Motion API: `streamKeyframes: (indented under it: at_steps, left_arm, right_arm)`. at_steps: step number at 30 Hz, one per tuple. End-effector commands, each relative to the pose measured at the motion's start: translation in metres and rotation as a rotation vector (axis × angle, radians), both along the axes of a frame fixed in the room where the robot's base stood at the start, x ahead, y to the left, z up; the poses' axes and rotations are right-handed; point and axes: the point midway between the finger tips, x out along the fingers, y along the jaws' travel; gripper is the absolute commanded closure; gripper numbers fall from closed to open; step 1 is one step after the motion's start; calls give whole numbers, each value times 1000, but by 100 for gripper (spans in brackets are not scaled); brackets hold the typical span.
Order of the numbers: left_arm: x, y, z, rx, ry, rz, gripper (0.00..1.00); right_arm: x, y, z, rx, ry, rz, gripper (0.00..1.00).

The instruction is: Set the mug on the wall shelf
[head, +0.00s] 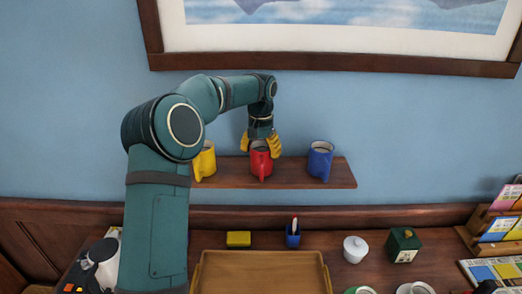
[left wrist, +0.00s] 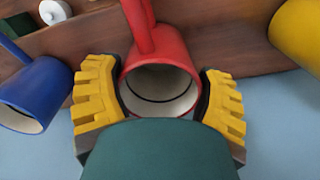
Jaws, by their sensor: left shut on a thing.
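A red mug (head: 261,161) is at the wooden wall shelf (head: 338,173), between a yellow mug (head: 205,162) and a blue mug (head: 320,161). My left gripper (head: 261,146) reaches down over the red mug with its yellow fingers on either side. In the left wrist view my left gripper (left wrist: 160,98) is shut on the red mug (left wrist: 161,70), whose open rim faces the camera. The mug looks upright, its handle toward the room. Whether its base touches the shelf is hard to tell. My right gripper is not in view.
The blue mug (left wrist: 36,92) and yellow mug (left wrist: 300,32) flank the gripper closely. A framed picture (head: 340,60) hangs above. Below are a wooden tray (head: 262,257), yellow block (head: 238,239), blue pen cup (head: 293,238), white jar (head: 355,249) and green box (head: 403,244).

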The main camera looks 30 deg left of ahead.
Motion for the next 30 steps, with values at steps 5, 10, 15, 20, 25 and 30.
streamKeyframes:
  at_steps: [5,10,15,20,25,30]
  left_arm:
    - [0,0,1,0,-3,0,71]
    - [0,0,-3,0,-2,0,18]
    - [0,0,-2,0,-2,0,0]
    - [0,0,-2,0,-2,0,0]
    - [1,0,11,1,-6,1,0]
    - [1,0,42,1,-6,0,0]
  right_arm:
    - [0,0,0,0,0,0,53]
    - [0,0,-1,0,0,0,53]
    - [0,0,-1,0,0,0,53]
    - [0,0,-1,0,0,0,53]
    - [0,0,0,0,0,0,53]
    - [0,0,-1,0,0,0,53]
